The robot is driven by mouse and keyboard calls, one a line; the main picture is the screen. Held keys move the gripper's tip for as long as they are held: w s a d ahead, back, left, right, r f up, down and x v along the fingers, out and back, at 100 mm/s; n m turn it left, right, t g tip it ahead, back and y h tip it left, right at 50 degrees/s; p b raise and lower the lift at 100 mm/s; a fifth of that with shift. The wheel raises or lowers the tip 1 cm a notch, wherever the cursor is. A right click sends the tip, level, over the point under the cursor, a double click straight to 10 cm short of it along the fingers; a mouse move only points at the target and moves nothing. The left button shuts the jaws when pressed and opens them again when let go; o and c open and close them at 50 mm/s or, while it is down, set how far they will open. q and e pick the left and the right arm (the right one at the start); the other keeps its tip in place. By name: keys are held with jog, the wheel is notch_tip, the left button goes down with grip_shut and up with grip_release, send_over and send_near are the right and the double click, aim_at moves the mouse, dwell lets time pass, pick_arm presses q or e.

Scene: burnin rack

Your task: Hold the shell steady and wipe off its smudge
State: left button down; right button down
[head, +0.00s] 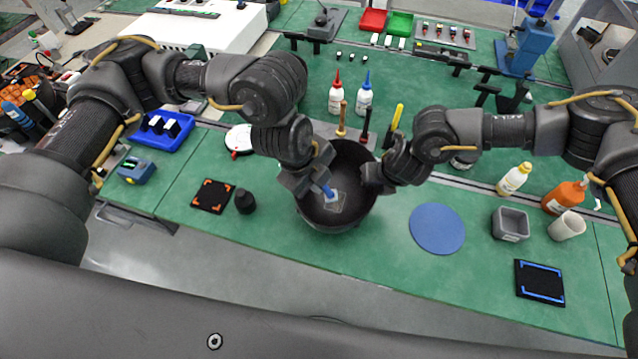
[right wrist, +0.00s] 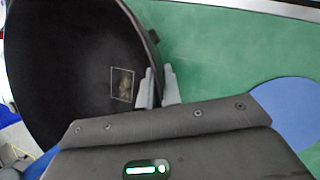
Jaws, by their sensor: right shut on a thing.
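The shell (head: 345,222) is a dark round bowl, open upward, near the table's front edge. Its wall fills the left of the right wrist view (right wrist: 60,60). The smudge (right wrist: 122,83) is a brownish-grey patch inside a thin pale square on the inner wall; the square also shows in the head view (head: 338,206). My right gripper (head: 372,178) is shut on the shell's right rim, and its grey fingers (right wrist: 157,88) straddle the wall. My left gripper (head: 322,186) reaches into the shell, shut on a small blue wiper (head: 328,191) close to the square. Whether the wiper touches the wall is unclear.
A black pad with orange corners (head: 212,196) and a black knob (head: 244,202) lie left of the shell. A blue round mat (head: 437,229), grey bin (head: 510,224) and bottles (head: 514,178) stand right. Upright tools (head: 366,124) stand close behind the shell.

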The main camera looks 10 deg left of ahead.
aim_at(327, 197)
dwell(0.5)
pick_arm(q)
jog(key=shift+s+d, duration=0.15)
jog(key=shift+d, duration=0.6)
jog(key=shift+f, duration=0.15)
jog(key=shift+a+f, duration=0.1)
jog(key=shift+f, duration=3.5)
jog(key=shift+w+f, duration=0.25)
jog(key=shift+w, duration=0.4)
jog(key=shift+w+d, duration=0.55)
jog(key=shift+w, duration=2.85)
jog(key=shift+s+a, duration=0.15)
jog(key=shift+s, duration=1.15)
jog(key=shift+s+a, duration=0.2)
jog(key=shift+s, duration=1.15)
jog(key=shift+s+a, duration=0.15)
jog(key=shift+s, duration=1.15)
jog(key=shift+s+r, duration=0.1)
jog(key=shift+r, duration=3.95)
